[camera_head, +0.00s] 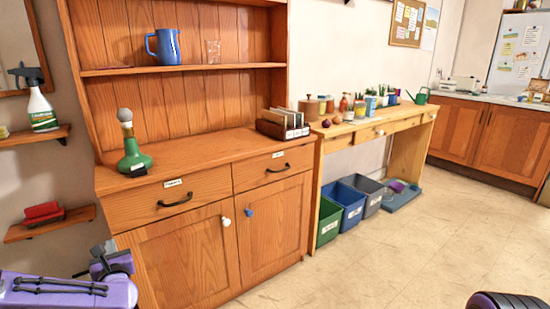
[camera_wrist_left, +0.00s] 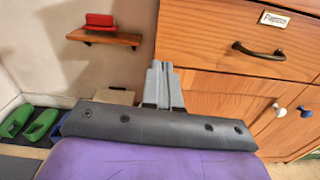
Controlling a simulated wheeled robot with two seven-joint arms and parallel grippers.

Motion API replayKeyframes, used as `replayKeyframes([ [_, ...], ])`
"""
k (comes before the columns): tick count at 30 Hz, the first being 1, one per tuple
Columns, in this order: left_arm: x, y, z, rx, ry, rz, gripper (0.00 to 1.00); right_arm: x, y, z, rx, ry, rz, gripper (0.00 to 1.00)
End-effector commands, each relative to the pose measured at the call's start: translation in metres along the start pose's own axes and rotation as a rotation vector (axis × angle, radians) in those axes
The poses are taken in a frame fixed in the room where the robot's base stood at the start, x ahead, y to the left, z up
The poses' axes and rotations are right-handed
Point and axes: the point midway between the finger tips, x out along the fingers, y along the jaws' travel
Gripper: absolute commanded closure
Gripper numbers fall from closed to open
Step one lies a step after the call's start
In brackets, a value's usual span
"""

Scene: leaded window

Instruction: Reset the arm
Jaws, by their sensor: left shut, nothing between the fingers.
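My left gripper (camera_wrist_left: 160,85) shows in the left wrist view with its two grey fingers together and nothing between them. It points toward the wooden cabinet's lower left side, below the left drawer. In the head view the left arm comes in at the lower left, and its gripper (camera_head: 105,250) is small beside the cabinet's left edge. The wooden cabinet (camera_head: 180,245) has two drawers and two doors, all shut. My right gripper is not in view; only a dark rounded part shows at the bottom right of the head view.
A green bottle (camera_head: 133,155) and a box of files (camera_head: 283,125) stand on the cabinet top. A red item (camera_head: 42,212) sits on a low wall shelf (camera_head: 50,224). Bins (camera_head: 345,205) stand under the wooden table (camera_head: 375,125). The floor (camera_head: 400,265) in front is clear.

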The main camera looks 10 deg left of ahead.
Motion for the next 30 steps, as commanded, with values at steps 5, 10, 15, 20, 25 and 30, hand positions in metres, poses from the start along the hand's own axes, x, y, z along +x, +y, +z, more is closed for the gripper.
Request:
replayKeyframes([
  [5, -0.018, -0.019, -0.02, 0.546, 0.079, -0.097, 1.0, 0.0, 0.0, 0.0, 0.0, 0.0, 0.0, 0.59],
  [10, -0.105, -0.068, -0.07, 1.493, 0.102, -0.498, 1.0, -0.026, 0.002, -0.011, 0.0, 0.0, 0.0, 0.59],
  [15, -0.242, -0.052, -0.144, 2.325, -0.043, -1.09, 1.0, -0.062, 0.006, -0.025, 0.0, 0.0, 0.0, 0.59],
  [20, -0.346, 0.008, -0.173, 2.646, -0.168, -1.55, 1.0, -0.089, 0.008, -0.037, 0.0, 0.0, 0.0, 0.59],
  [25, -0.397, 0.044, -0.181, -2.527, 0.228, 1.64, 1.0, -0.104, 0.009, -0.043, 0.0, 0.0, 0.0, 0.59],
  [30, -0.402, 0.049, -0.185, -2.51, 0.222, 1.65, 1.0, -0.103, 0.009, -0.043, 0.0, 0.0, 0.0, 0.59],
])
